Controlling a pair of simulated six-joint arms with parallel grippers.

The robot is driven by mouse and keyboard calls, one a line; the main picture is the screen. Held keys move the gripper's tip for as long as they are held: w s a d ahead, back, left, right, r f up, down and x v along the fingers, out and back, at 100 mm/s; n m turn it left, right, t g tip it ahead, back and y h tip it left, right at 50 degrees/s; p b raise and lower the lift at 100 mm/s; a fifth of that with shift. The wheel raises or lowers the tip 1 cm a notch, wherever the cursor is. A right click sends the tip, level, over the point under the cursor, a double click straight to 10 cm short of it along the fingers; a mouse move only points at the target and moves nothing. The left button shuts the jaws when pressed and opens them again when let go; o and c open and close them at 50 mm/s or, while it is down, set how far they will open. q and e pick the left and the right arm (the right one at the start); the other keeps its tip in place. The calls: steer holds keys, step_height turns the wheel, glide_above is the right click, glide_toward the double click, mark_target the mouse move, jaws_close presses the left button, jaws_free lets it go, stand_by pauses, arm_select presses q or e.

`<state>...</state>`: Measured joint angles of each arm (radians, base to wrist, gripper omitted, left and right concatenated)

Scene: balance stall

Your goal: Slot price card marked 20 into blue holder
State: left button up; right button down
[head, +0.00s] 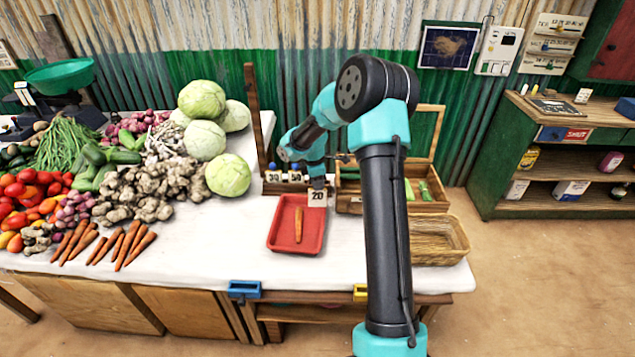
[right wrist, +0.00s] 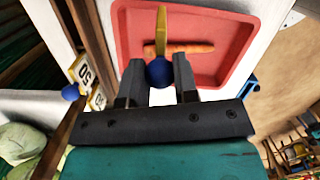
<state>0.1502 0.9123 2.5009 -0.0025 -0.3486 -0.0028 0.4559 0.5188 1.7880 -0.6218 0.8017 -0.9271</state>
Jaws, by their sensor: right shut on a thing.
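The white price card marked 20 (head: 317,199) hangs upright below my right gripper (head: 317,184), above the far right corner of a red tray. In the right wrist view, my right gripper (right wrist: 158,82) is shut on the card's blue knob (right wrist: 160,73); the card (right wrist: 161,30) shows there as a thin yellowish edge. The blue holder (head: 244,289) is on the table's front edge, to the left of and nearer than the card. It partly shows in the right wrist view (right wrist: 249,88) and looks empty. My left gripper is not in view.
The red tray (head: 274,238) holds a carrot (head: 299,224). Cards marked 30 (head: 273,177) and 50 (head: 295,177) stand behind it by a wooden post (head: 255,130). A yellow holder (head: 360,292) is on the front edge. Baskets (head: 440,240) stand right; vegetables fill the left.

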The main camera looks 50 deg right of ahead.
steer(key=shift+r, duration=1.7)
